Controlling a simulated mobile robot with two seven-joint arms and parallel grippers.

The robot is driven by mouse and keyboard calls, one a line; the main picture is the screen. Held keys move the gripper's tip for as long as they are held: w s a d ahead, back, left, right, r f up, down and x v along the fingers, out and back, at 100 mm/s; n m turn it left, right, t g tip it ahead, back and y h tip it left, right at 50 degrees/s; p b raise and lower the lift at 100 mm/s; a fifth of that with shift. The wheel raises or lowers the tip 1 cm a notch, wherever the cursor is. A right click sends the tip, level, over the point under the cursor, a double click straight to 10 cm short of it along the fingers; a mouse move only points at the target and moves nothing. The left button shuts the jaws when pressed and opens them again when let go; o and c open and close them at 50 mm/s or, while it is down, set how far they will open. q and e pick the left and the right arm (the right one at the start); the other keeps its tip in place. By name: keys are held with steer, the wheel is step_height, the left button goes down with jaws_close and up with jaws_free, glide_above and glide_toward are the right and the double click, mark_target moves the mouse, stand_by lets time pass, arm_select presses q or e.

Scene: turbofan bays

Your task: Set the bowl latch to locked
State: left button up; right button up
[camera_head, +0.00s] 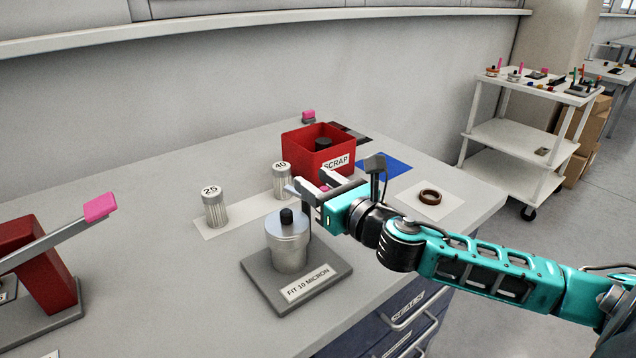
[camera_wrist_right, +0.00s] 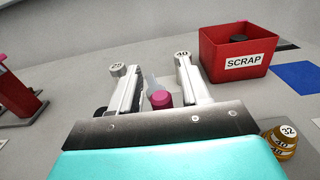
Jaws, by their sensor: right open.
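The metal bowl (camera_head: 288,248) stands upright on a grey base (camera_head: 262,271) labelled FIT 10 MICRON, with a black knob on top. A pink knob (camera_head: 324,188), seemingly the latch handle, shows beside my right gripper (camera_head: 308,183), above and right of the bowl. In the right wrist view the pink knob (camera_wrist_right: 161,99) lies between the two fingers of my right gripper (camera_wrist_right: 151,65), close to the palm. The fingers are apart, with space on both sides of the knob. The rest of the latch is largely hidden by my gripper. My left gripper is not in view.
Filters marked 25 (camera_head: 214,209) and 40 (camera_head: 282,181) stand behind the bowl. A red SCRAP bin (camera_head: 308,151) is beyond my gripper. A red stand with a pink-tipped lever (camera_head: 55,245) is at left. A brown ring (camera_head: 430,197) lies at right.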

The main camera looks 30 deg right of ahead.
jaws_close()
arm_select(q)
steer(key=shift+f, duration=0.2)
arm_select(e)
steer(key=shift+d+y, duration=0.1)
steer(key=shift+y, duration=0.2)
arm_select(q)
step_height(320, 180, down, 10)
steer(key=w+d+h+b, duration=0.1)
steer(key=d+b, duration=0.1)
steer(key=b, duration=1.2)
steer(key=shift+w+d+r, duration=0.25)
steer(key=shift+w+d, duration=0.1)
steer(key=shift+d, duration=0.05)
arm_select(e)
steer(key=shift+w+d+n+g+y, duration=0.2)
steer(key=shift+w+n+g+y, duration=0.25)
steer(key=shift+n+g+y, duration=2.1)
steer(key=shift+w+d+n+g+y, duration=0.15)
steer(key=shift+w+n+g+y, duration=0.35)
steer(key=shift+n+g+y, duration=2)
steer(key=shift+w+d+n+g+y, duration=0.2)
steer(key=shift+w+n+g+y, duration=0.25)
steer(key=shift+n+g+y, duration=2.1)
steer(key=shift+y, duration=0.4)
